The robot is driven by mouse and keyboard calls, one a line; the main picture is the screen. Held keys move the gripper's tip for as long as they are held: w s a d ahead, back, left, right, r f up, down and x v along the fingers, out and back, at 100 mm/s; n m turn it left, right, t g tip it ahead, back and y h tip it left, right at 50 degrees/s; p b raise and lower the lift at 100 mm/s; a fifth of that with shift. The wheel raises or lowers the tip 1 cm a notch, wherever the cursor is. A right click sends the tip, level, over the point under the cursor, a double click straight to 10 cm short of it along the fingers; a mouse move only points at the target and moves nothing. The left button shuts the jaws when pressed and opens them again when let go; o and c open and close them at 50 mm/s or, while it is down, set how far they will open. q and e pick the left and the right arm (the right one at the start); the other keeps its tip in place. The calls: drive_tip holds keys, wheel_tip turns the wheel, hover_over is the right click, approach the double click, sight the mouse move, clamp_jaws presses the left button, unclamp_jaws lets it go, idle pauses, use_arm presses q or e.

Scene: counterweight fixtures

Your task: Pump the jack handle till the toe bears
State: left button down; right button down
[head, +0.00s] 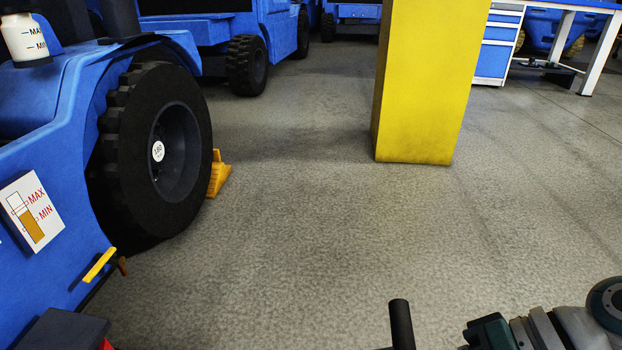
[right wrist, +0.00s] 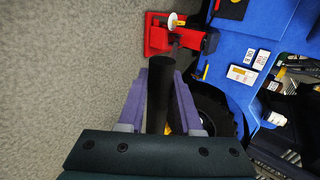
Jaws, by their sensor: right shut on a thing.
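The red jack (right wrist: 160,38) stands on the floor at the top of the right wrist view, beside the blue vehicle. A white disc shows on it. Its right end meets the blue body in the picture; I cannot tell whether the toe touches. The black jack handle (right wrist: 160,80) lies between the two purple fingers of my right gripper (right wrist: 160,98), which is shut on it. In the head view the handle's end (head: 401,325) stands up at the bottom, left of my right gripper. My left gripper is in neither view.
The blue vehicle (head: 50,130) with a large black tyre (head: 125,150) fills the left. A yellow chock (head: 217,175) sits at the tyre. A yellow pillar (head: 425,80) stands beyond, with a workbench (head: 497,45) behind. The middle floor is clear.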

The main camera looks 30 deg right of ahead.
drive_tip(key=w+a+r+g+h+p, duration=0.1)
drive_tip(key=w+a+r+h+p, duration=0.1)
drive_tip(key=w+a+r+p, duration=0.2)
drive_tip(key=w+a+r+g+h+p, duration=0.1)
drive_tip(key=w+a+r+p, duration=0.2)
drive_tip(key=a+r+p, duration=0.4)
wheel_tip(320, 180, up, 4)
drive_tip(key=p, duration=1)
drive_tip(key=shift+w+a+g+h+p, duration=0.25)
drive_tip(key=shift+w+g+h+p, duration=0.05)
drive_tip(key=shift+w+h, duration=0.1)
drive_tip(key=c, duration=0.6)
unclamp_jaws()
drive_tip(key=shift+o, duration=1)
